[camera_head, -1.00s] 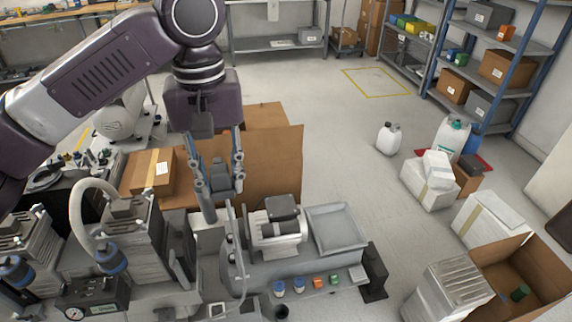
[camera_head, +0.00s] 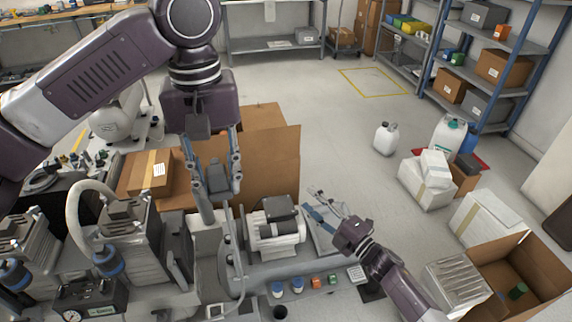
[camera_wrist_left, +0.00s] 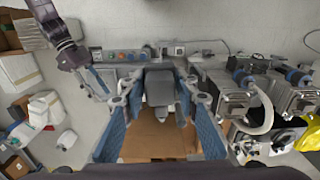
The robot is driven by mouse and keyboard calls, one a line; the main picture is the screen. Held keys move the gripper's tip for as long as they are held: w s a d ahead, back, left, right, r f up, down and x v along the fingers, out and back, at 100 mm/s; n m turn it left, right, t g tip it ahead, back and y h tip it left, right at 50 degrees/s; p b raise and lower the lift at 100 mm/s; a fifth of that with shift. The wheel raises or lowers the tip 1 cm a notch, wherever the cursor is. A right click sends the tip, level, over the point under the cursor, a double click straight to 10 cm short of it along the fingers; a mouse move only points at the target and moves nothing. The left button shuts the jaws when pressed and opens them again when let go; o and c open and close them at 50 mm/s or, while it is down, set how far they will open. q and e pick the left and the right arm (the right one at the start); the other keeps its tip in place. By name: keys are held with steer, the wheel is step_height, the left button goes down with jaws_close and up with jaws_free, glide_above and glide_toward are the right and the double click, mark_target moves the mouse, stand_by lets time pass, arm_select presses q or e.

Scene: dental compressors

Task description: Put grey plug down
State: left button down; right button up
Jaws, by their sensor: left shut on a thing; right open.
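The grey plug (camera_head: 217,178) is between the fingers of my left gripper (camera_head: 218,188), which is shut on it. The plug is held up in the air, in front of the open cardboard box and left of the motor unit. In the left wrist view the plug (camera_wrist_left: 160,88) shows between the blue finger pads. My right gripper (camera_head: 326,208) is open and appears empty. It is over the grey tray (camera_head: 321,241) at the bench's right end, partly covering it. Whether the plug touches anything below is hard to tell.
A grey motor unit (camera_head: 276,232) stands left of the tray. Small blue, orange and green parts line the bench's front edge. Compressor units and a pressure gauge (camera_head: 74,312) crowd the left. An open cardboard box (camera_head: 262,165) lies behind.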

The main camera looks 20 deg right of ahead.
steer(key=s+a+r+n+g+y, duration=0.1)
steer(key=a+r+n+g+y, duration=0.15)
steer(key=r+n+y, duration=0.55)
steer(key=s+a+r+n+g+y, duration=0.15)
steer(key=a+r+n, duration=0.35)
steer(key=r, duration=0.7)
steer(key=n+g, duration=1.3)
steer(key=n, duration=0.7)
glide_toward(213, 178)
steer(key=shift+t, duration=0.3)
steer(key=a, duration=0.6)
steer(key=w+a+f, duration=0.1)
steer(key=a, duration=0.3)
